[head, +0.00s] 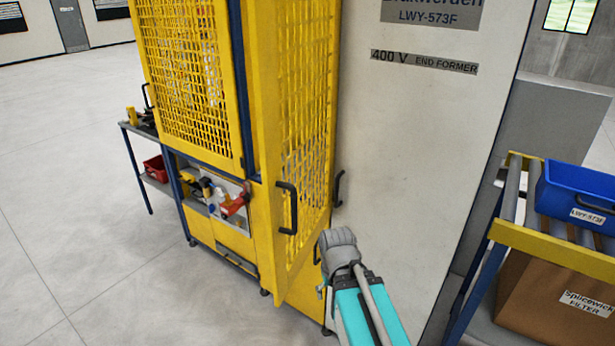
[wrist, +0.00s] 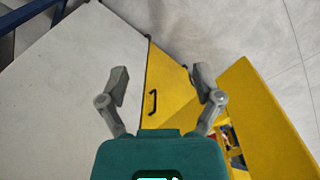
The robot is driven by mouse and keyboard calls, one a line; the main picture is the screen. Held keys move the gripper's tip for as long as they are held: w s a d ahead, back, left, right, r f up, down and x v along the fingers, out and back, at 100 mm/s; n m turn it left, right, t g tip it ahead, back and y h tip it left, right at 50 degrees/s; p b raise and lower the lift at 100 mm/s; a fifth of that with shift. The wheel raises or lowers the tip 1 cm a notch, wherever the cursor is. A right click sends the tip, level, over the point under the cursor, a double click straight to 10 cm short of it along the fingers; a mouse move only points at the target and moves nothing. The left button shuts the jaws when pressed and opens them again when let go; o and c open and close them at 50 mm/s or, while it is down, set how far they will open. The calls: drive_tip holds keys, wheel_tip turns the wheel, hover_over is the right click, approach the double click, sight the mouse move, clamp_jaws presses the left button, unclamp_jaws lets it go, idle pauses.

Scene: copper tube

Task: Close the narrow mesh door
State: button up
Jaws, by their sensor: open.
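The narrow mesh door (head: 308,150), yellow-framed, stands at an angle out from the yellow machine front, beside the tall white cabinet. A black handle (head: 288,207) is on its frame, and a second black handle (head: 338,188) shows at its right edge, against the white cabinet. In the wrist view my gripper (wrist: 163,84) is open and empty, with a yellow panel and a black handle (wrist: 152,102) beyond and between the fingers. I cannot tell which handle this is.
The wide mesh panel (head: 185,70) is left of the narrow door. The white cabinet (head: 420,130) rises behind my arm. A roller rack with a blue bin (head: 580,195) and a cardboard box (head: 550,300) stands at the right. A side table (head: 150,185) is at left. Floor at left is clear.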

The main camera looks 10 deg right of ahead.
wheel_tip(320, 180, down, 3)
drive_tip(key=shift+r+b, duration=0.1)
drive_tip(key=shift+b, duration=1.1)
drive_tip(key=c, duration=0.7)
drive_tip(key=shift+f+b, duration=0.35)
clamp_jaws()
drive_tip(key=shift+r, duration=0.1)
